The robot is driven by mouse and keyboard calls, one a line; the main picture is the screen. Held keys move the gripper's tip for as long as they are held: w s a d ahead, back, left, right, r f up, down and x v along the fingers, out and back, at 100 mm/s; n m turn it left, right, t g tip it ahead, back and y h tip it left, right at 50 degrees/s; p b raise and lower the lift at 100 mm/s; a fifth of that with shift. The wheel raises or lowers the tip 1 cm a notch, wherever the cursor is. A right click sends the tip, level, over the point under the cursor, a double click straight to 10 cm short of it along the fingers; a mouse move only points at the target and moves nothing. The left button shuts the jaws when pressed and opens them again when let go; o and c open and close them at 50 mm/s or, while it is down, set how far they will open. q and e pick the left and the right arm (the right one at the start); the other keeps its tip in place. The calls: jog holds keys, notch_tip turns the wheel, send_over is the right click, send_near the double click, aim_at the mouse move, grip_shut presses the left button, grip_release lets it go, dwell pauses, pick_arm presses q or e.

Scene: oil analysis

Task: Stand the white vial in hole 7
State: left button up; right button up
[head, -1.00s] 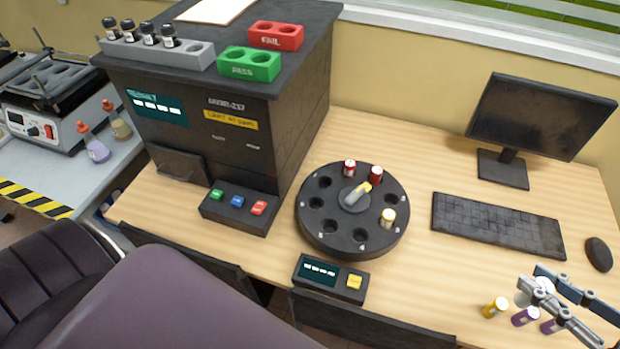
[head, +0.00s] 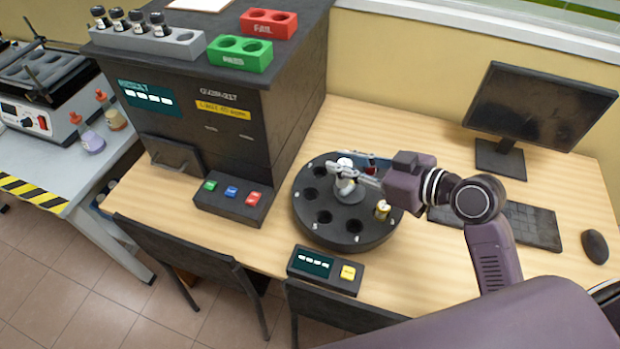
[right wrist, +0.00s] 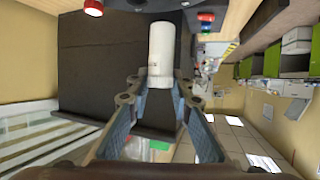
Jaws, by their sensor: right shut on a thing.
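The white vial (head: 345,163) is held in my right gripper (head: 354,172) over the back part of the black round carousel (head: 340,240). In the right wrist view the white vial (right wrist: 161,45) sticks out from between the closed fingertips (right wrist: 160,83). I cannot tell whether its lower end is above a hole or inside one. Several front and left holes of the carousel are empty. A gold-capped vial (head: 383,208) stands in a hole on its right. My right gripper and arm hide the back right part of the carousel. My left gripper is out of view.
A dark analyzer (head: 225,135) with a button box (head: 234,200) stands left of the carousel. A small display box (head: 325,271) is in front. Keyboard (head: 530,226), monitor (head: 540,105) and mouse (head: 595,246) are on the right. My right arm crosses over the table there.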

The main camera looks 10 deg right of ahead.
jog(key=w+a+r+m+t+h, duration=0.2)
jog(key=w+r+m+t+h, duration=0.1)
jog(key=w+r+m+h, duration=0.65)
pick_arm(q)
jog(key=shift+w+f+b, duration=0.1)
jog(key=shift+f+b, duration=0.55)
jog(key=shift+b, duration=0.1)
pick_arm(e)
jog(key=f, duration=0.7)
jog(key=f+n+y, duration=0.1)
jog(key=f, duration=0.6)
jog(key=w+f+n, duration=0.1)
jog(key=f, duration=0.5)
jog(key=shift+f+y, duration=0.25)
jog(key=shift+f, duration=0.15)
jog(key=shift+f, duration=0.1)
jog(key=o, duration=0.9)
jog(key=shift+o, duration=0.2)
jog(key=v, duration=1.2)
jog(key=shift+w+a+r+b, duration=0.1)
jog(key=shift+r+b, duration=0.15)
jog(key=shift+b, duration=0.05)
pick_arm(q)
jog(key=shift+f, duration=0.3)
